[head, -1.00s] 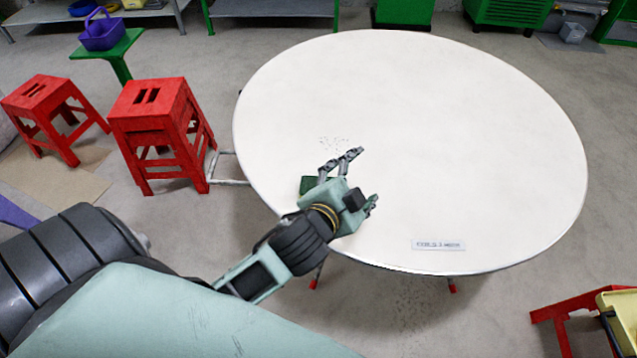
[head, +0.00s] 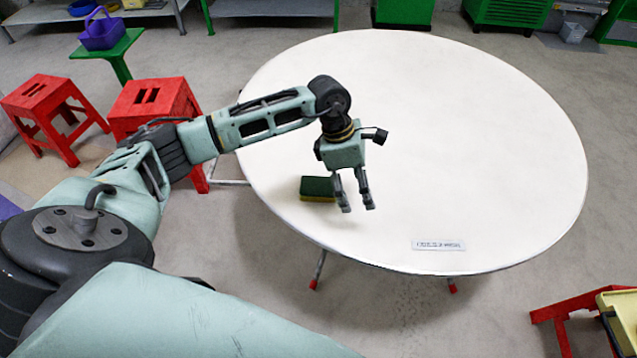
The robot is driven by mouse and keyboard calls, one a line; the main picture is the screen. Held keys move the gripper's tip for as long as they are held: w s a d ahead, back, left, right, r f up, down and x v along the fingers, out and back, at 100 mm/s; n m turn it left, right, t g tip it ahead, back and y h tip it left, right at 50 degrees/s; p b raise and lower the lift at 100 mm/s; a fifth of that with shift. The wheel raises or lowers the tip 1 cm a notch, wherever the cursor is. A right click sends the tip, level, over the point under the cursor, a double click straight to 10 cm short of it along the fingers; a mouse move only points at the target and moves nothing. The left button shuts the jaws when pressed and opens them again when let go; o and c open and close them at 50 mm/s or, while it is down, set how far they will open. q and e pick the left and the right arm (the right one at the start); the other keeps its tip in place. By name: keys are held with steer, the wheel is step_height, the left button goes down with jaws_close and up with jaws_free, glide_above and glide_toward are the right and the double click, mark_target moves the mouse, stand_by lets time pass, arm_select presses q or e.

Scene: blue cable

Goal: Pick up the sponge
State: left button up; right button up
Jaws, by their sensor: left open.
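The sponge (head: 316,188) is a small block with a dark green top and a yellowish lower side. In the head view it lies on the white round table (head: 460,130), near the table's left front edge. My left gripper (head: 358,208) points downward just right of the sponge, with its fingers apart and nothing between them. One finger overlaps the sponge's right end in the picture; I cannot tell whether they touch. My right gripper is not in view.
A small white label (head: 438,245) lies near the table's front edge. Red stools (head: 150,100) stand left of the table. A green stand with a purple basket (head: 101,32) is at the back left. Most of the tabletop is clear.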

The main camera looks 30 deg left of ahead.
mark_target(318, 185)
arm_select(q)
steer(key=a+y, duration=0.1)
steer(key=a, duration=0.2)
steer(key=a+y, duration=0.1)
steer(key=a, duration=0.1)
steer(key=a+y, duration=0.1)
steer(key=a, duration=0.2)
steer(key=shift+a+r+g, duration=0.3)
steer(key=shift+a+r, duration=0.05)
steer(key=shift+r, duration=0.05)
steer(key=shift+s+a+f+y, duration=0.1)
steer(key=shift+a+y, duration=0.3)
steer(key=shift+a, duration=0.4)
steer(key=shift+a+f+b, duration=0.15)
steer(key=shift+f+b, duration=0.7)
steer(key=shift+f, duration=0.05)
step_height(318, 185, down, 6)
steer(key=b, duration=0.3)
steer(key=shift+r, duration=0.2)
steer(key=shift+r, duration=0.1)
steer(key=shift+c, duration=0.6)
steer(key=c, duration=0.7)
